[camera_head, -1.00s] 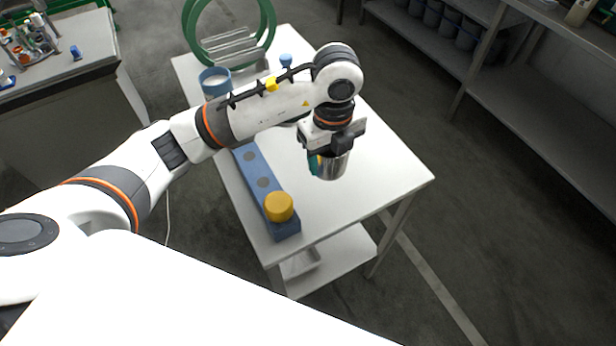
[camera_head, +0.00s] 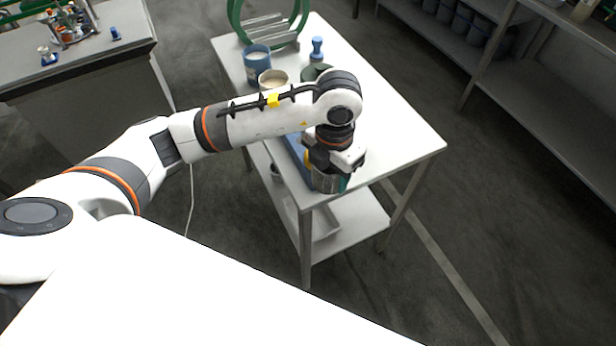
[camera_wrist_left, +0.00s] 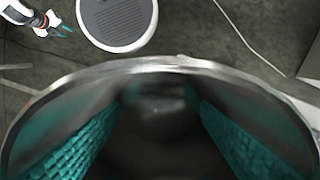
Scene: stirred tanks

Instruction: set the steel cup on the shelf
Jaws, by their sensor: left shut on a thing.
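My left gripper (camera_head: 335,160) is shut on the steel cup (camera_head: 326,183), at the near edge of the white table. The arm and gripper hide much of the cup. In the left wrist view the cup's shiny rim (camera_wrist_left: 165,65) fills the middle, with teal finger pads on both sides. The white table has a lower shelf (camera_head: 352,222), below and right of the cup. Whether the cup touches anything below is unclear. My right gripper (camera_wrist_left: 57,30) shows small in the left wrist view, its teal fingertips apart and empty.
The table top (camera_head: 395,135) is clear on the right. A blue container (camera_head: 257,68), a beige-filled cup (camera_head: 272,80), a blue stopper (camera_head: 317,48) and a green ring stand (camera_head: 234,22) are farther back. A grey rack (camera_head: 545,110) stands right. A tray (camera_head: 325,222) lies on the lower shelf.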

